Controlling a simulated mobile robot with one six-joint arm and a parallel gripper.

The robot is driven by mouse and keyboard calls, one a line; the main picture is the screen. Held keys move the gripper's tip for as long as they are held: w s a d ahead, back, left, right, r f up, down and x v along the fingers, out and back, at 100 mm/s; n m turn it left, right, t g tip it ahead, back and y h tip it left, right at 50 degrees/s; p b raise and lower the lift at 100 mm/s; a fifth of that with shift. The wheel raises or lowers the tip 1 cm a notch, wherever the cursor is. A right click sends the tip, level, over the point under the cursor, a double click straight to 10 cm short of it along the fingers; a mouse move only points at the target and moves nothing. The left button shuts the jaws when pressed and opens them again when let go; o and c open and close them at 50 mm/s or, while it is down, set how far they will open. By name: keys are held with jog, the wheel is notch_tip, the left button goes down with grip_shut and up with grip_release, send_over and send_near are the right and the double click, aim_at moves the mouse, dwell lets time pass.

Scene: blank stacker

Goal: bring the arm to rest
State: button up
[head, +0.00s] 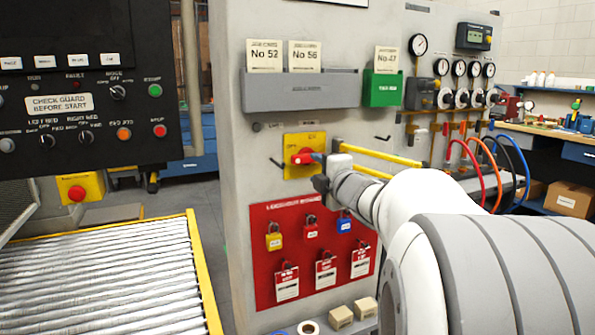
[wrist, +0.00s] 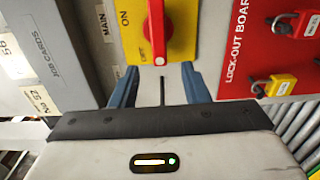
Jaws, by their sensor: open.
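My arm reaches in from the right in the head view. My gripper (head: 319,160) is just in front of a red rotary switch handle (head: 301,158) on a yellow plate (head: 293,174). In the wrist view my gripper (wrist: 160,84) has its two blue fingers apart with nothing held between them. I cannot tell whether a finger touches the handle. Part of the switch is hidden by my gripper in the head view.
A red lockout board (head: 265,225) with padlocks and tags is below the switch. A grey card holder (head: 300,92) and a green one (head: 383,90) are above. A yellow-edged roller conveyor (head: 100,275) is at left. Coloured hoses (head: 488,165) hang at right.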

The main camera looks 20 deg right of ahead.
jog(key=shift+r, duration=0.1)
jog(key=s+a+m+g+p, duration=0.7)
jog(key=s+p, duration=0.5)
jog(key=s, duration=0.2)
jog(key=s+a+f+m+g+p, duration=0.1)
jog(key=s+a+m+g+p, duration=0.7)
jog(key=s+m+p, duration=0.3)
jog(key=s+a+p, duration=0.1)
jog(key=s, duration=0.1)
jog(key=shift+s+a+f+m+h, duration=0.2)
jog(key=shift+s+a+m+h, duration=0.1)
jog(key=shift+s, duration=0.1)
jog(key=shift+s+f, duration=0.1)
jog(key=shift+c, duration=0.6)
